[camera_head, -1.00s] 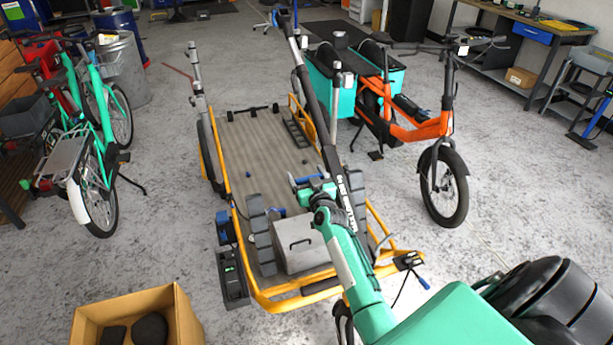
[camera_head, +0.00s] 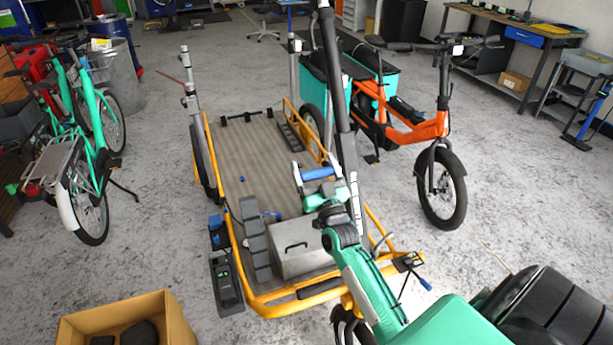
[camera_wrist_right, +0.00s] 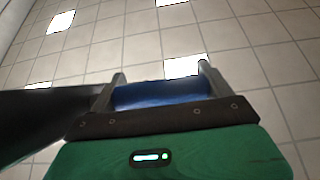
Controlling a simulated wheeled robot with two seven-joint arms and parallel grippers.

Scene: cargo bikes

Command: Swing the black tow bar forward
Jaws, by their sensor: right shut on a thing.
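The black tow bar (camera_head: 337,85) stands up steeply from the near right side of the yellow-framed cargo bed (camera_head: 262,303). My right gripper (camera_head: 316,173) is shut on a blue grip (camera_head: 320,174) beside the lower part of the bar. In the right wrist view the blue grip (camera_wrist_right: 158,93) lies across between the two fingers, and a black bar (camera_wrist_right: 45,118) runs off to the left. How the grip joins the bar is hidden. My left gripper is not in view.
A grey box (camera_head: 300,250) sits on the bed. An orange bike (camera_head: 415,135) with teal panniers stands close on the right. Green bikes (camera_head: 85,150) stand at the left. A cardboard box (camera_head: 125,312) is at the lower left. Clear floor lies between.

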